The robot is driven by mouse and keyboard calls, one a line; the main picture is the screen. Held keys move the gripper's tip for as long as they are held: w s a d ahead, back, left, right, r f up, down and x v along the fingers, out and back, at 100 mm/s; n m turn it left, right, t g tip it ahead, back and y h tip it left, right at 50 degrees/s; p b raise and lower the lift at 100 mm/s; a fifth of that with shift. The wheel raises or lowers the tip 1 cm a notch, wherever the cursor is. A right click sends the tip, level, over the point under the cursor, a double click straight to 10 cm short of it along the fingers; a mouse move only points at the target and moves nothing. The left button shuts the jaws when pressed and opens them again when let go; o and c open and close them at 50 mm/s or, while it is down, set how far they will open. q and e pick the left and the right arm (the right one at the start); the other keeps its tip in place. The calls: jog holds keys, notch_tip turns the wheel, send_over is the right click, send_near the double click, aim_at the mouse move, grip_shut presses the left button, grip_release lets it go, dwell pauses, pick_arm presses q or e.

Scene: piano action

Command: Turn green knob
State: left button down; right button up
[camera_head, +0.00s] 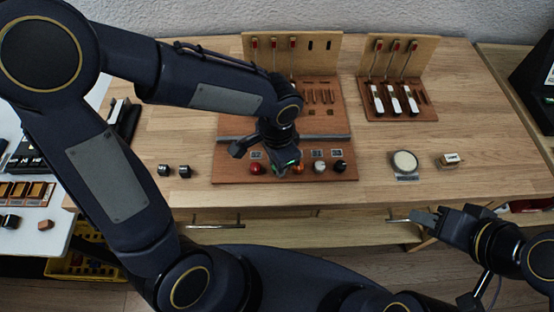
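A row of small round knobs sits along the front of the reddish-brown board (225,168). A red knob (257,168), an orange knob (299,169), a white knob (320,167) and a black knob (340,166) show. A small green patch (292,163) shows at my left gripper (283,166), between the red and orange knobs. I cannot tell whether it is the green knob or part of the gripper. My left gripper points down over this spot, and its fingertips are mostly hidden. My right gripper (420,216) is low at the right, by the table front, away from the knobs; its finger gap is unclear.
A second board (400,100) with white-and-black levers stands at the back right. A round cream disc (404,162) and a small block (450,159) lie right of the knobs. A drawer handle (398,220) is close to my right gripper.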

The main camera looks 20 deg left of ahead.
pick_arm(q)
jog(key=shift+m, duration=0.3)
jog(key=c, duration=1.2)
grip_release()
jog(key=shift+r, duration=0.15)
notch_tip(320, 180, up, 8)
jog(key=shift+f+p, duration=0.2)
jog(key=shift+p, duration=0.1)
